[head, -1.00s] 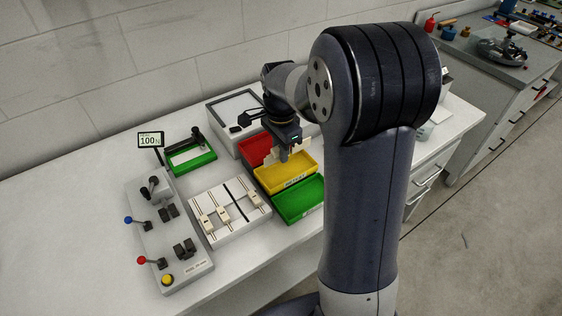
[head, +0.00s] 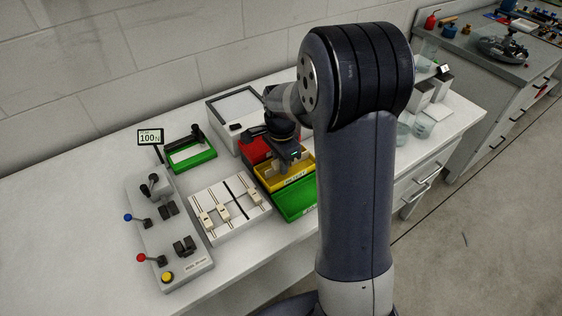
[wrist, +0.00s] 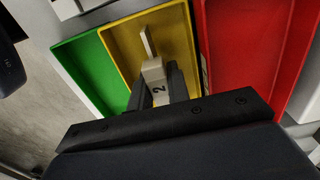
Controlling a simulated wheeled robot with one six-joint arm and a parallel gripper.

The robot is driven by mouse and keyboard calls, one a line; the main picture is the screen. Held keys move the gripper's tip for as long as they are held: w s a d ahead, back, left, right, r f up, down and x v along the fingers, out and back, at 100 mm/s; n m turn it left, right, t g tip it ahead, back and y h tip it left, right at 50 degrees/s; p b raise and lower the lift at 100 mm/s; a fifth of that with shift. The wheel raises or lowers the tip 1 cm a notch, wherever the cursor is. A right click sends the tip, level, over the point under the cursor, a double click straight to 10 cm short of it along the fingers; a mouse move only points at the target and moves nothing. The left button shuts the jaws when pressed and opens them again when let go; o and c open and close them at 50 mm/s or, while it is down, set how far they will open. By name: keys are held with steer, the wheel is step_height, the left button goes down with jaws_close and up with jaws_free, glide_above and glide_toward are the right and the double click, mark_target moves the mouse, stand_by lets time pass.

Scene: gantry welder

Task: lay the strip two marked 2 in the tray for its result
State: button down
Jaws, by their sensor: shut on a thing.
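My gripper (wrist: 160,88) is shut on strip two (wrist: 157,72), a pale beige piece with a dark 2 on its near end. In the wrist view the strip points away from the jaws, over the yellow tray (wrist: 122,55). I cannot tell whether it touches the tray floor. The green tray (wrist: 85,75) is on the left and the red tray (wrist: 250,40) on the right in that view. In the head view my gripper (head: 283,168) is low over the yellow tray (head: 298,181), between the red tray (head: 254,150) and the green tray (head: 298,202).
A white fixture (head: 232,222) with several pale pieces stands left of the trays. A grey lever panel (head: 165,235) has a display (head: 150,137) reading 100 N. A green-framed device (head: 190,155) and a white box (head: 234,112) stand behind. Glass beakers (head: 422,126) stand right.

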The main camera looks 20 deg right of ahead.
steer(key=shift+f, duration=0.25)
steer(key=c, duration=1.3)
jaws_free()
steer(key=shift+c, duration=0.2)
steer(key=shift+r, duration=0.15)
step_height(320, 180, up, 13)
steer(key=shift+p, duration=0.35)
step_height(320, 180, down, 14)
steer(key=shift+r+b, duration=0.25)
steer(key=shift+b, duration=0.25)
steer(key=shift+r, duration=0.35)
steer(key=shift+f, duration=0.15)
